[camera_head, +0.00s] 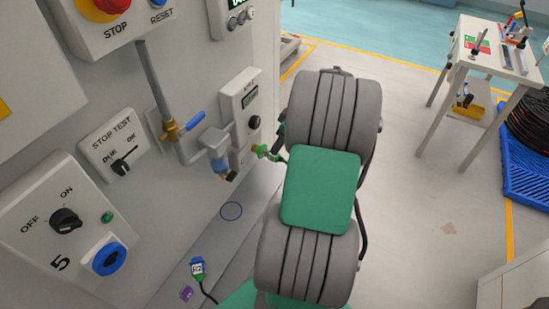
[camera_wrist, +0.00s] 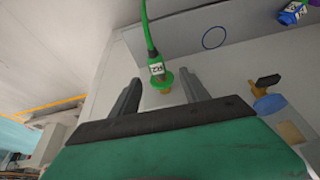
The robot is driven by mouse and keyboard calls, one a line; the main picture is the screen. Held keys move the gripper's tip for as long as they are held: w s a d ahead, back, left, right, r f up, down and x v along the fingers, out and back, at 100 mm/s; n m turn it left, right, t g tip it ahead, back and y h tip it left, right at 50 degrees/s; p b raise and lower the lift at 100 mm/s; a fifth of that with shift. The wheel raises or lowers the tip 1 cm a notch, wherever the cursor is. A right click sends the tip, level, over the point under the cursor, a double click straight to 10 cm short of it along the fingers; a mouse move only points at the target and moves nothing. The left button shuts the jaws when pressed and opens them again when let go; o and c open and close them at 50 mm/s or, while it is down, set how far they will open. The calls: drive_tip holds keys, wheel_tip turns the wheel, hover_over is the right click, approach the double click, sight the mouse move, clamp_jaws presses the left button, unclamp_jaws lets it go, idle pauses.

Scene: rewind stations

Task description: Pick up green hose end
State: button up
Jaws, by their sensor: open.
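The green hose end (camera_wrist: 158,70) has a white label, a green flange and a brass tip. In the wrist view it lies between the two fingers of my open gripper (camera_wrist: 160,77), with a gap visible on each side. Its green hose runs to the top of the picture. In the head view the hose end (camera_head: 261,150) shows just left of my arm, in front of the panel. My gripper is mostly hidden there behind my own arm. I cannot tell whether the fingers reach fully around the hose end.
A second hose end, blue and labelled (camera_head: 197,268), lies low by the panel; it also shows in the wrist view (camera_wrist: 292,13). A valve with a blue handle (camera_head: 195,120) and a blue-capped fitting (camera_head: 220,165) project from the panel.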

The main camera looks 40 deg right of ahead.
drive_tip(key=shift+d+f+n, duration=0.3)
drive_tip(key=shift+d+f, duration=0.1)
drive_tip(key=shift+d, duration=0.1)
drive_tip(key=p+x, duration=0.1)
drive_tip(key=x, duration=0.6)
drive_tip(key=shift+a, duration=0.15)
drive_tip(key=shift+c, duration=0.5)
clamp_jaws()
